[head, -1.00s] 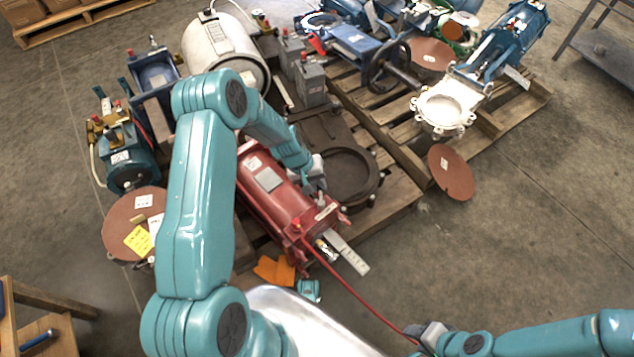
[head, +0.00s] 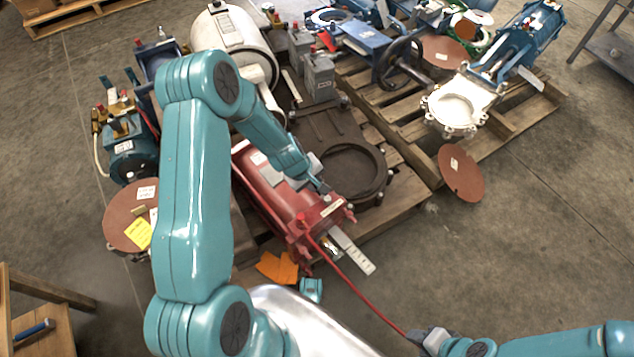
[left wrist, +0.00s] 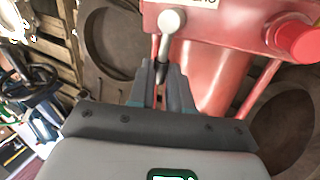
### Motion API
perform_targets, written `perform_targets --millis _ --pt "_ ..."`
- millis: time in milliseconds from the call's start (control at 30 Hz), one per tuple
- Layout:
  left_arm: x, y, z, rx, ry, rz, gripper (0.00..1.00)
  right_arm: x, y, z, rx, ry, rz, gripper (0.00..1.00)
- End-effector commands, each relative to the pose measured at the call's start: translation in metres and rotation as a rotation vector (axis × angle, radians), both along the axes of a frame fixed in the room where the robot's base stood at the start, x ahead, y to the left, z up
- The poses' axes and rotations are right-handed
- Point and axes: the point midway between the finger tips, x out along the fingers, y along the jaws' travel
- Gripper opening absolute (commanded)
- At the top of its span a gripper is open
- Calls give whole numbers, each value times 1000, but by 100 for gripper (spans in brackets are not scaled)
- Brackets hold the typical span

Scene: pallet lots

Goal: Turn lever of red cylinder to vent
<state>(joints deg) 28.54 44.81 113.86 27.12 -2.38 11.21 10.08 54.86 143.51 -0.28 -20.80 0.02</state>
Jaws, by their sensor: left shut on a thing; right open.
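The red cylinder (head: 280,200) lies on a wooden pallet in the middle of the head view. The left wrist view shows its red end block (left wrist: 235,25), a red cap and part of a white label. A small lever (left wrist: 168,42) with a round grey hub and dark grip hangs from this block. My left gripper (left wrist: 161,78) is shut on the lever's dark grip; in the head view it is at the cylinder's near end (head: 322,187), partly hidden by my arm.
A red hose (head: 355,288) runs from the cylinder toward my right gripper. A dark round flange (head: 350,172) lies right of the cylinder. Orange cloth (head: 277,268) lies in front. A white-flanged blue valve (head: 458,108) stands on the right pallet.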

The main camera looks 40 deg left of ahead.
Motion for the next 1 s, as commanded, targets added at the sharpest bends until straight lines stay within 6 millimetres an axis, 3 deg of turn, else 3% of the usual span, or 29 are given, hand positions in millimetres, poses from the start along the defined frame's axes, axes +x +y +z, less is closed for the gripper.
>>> perform_targets --millis 300,767,800,867,1000 --pt "-6 1 0 1 -2 106 0 1 -1 -8 0 -2 -4 43" --pt "-6 2 1 2 -2 122 0 1 -1 -9 -1 -2 -5 43" --pt "-6 1 1 2 -2 121 22 1 -1 -9 -1 -2 -5 43" --pt "-6 1 1 2 -2 121 41 1 -1 -9 -1 -2 -5 43" --pt "-6 1 0 1 -1 121 44 1 -1 -9 -1 -3 -4 43"
